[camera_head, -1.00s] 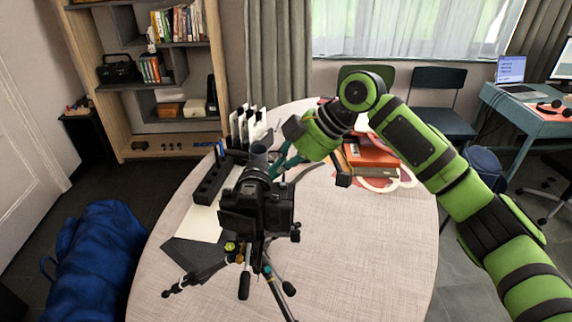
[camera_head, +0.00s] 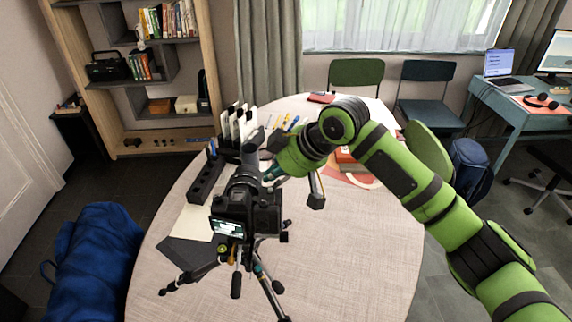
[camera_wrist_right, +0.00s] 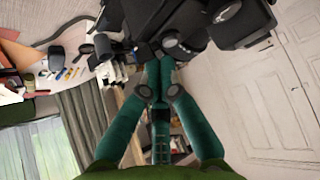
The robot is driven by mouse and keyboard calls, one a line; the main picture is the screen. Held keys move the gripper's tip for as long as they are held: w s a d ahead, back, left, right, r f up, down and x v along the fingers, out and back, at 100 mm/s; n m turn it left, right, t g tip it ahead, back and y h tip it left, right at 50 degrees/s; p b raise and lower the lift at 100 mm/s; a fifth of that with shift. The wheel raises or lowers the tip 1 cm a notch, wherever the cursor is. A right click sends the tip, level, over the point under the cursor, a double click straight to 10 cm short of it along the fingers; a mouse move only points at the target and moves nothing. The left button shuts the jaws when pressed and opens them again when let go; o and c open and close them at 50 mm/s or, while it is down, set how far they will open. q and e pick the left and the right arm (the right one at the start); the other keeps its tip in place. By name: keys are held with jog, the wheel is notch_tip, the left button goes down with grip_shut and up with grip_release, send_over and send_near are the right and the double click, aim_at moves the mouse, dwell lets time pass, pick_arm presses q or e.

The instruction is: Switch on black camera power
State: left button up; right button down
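The black camera (camera_head: 262,215) sits on top of a tripod (camera_head: 262,270) at the table. Its rear screen (camera_head: 227,228) is lit and faces me. My right gripper (camera_head: 270,176) is at the upper right of the camera, close to its top. In the right wrist view, the teal fingers (camera_wrist_right: 160,80) come together at their tips, right by the dark camera body (camera_wrist_right: 195,22). They look shut with nothing between them. Whether the tips touch the camera cannot be told. My left gripper is not in view.
The round table (camera_head: 345,245) is bare at front right. A black holder (camera_head: 207,178) and upright white files (camera_head: 238,125) stand left of and behind the camera. Orange books (camera_head: 345,158) lie behind my right arm. A blue bag (camera_head: 95,255) is on the floor at left.

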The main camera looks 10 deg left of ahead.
jog(key=shift+a, duration=0.1)
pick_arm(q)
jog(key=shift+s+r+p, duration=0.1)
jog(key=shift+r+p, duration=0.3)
pick_arm(e)
jog(key=shift+w+d, duration=0.35)
jog(key=shift+d, duration=0.4)
